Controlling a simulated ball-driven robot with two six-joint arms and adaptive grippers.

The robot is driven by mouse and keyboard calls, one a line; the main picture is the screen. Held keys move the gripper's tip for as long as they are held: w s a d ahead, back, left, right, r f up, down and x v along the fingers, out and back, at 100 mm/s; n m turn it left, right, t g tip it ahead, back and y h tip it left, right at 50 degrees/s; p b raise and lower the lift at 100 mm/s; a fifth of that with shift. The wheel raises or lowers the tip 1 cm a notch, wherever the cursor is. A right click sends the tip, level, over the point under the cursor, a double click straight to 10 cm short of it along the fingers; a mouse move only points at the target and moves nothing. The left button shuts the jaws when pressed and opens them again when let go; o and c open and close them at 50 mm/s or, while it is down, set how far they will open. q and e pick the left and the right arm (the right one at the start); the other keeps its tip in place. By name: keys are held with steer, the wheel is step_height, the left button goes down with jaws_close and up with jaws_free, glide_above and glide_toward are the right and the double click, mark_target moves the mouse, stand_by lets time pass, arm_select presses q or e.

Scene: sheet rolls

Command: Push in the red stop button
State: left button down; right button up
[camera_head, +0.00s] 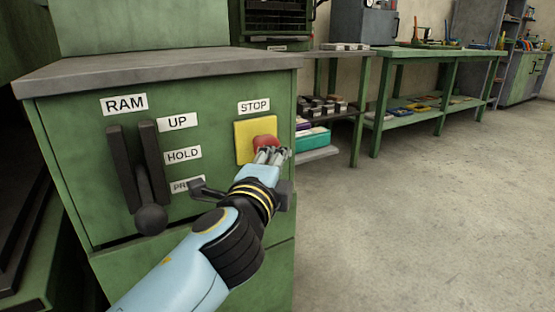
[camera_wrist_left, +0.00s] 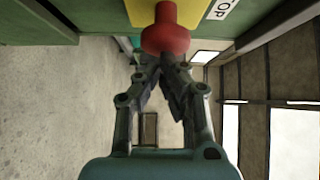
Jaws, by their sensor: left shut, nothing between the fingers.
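The red stop button (camera_head: 264,143) sits on a yellow plate (camera_head: 242,130) under the STOP label on the green machine front. My left gripper (camera_head: 272,154) is shut and empty, with its fingertips at the lower part of the button in the head view. In the left wrist view the red button (camera_wrist_left: 166,38) stands out from the yellow plate (camera_wrist_left: 198,14), and the fingertips of my left gripper (camera_wrist_left: 166,68) are close below it. I cannot tell whether they touch it. My right gripper is in neither view.
Left of the button, a black ram lever (camera_head: 150,190) with a ball knob stands beside the UP, HOLD and PRESS labels; my wrist partly covers the last. A grey top (camera_head: 160,72) overhangs the panel. Green workbenches (camera_head: 420,60) stand behind; the floor (camera_head: 430,200) at right is clear.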

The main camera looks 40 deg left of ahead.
arm_select(q)
steer(key=shift+w+a, duration=0.3)
steer(key=shift+a, duration=0.45)
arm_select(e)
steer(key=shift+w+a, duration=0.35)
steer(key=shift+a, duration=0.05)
arm_select(q)
steer(key=shift+r, duration=0.5)
step_height(320, 180, up, 9)
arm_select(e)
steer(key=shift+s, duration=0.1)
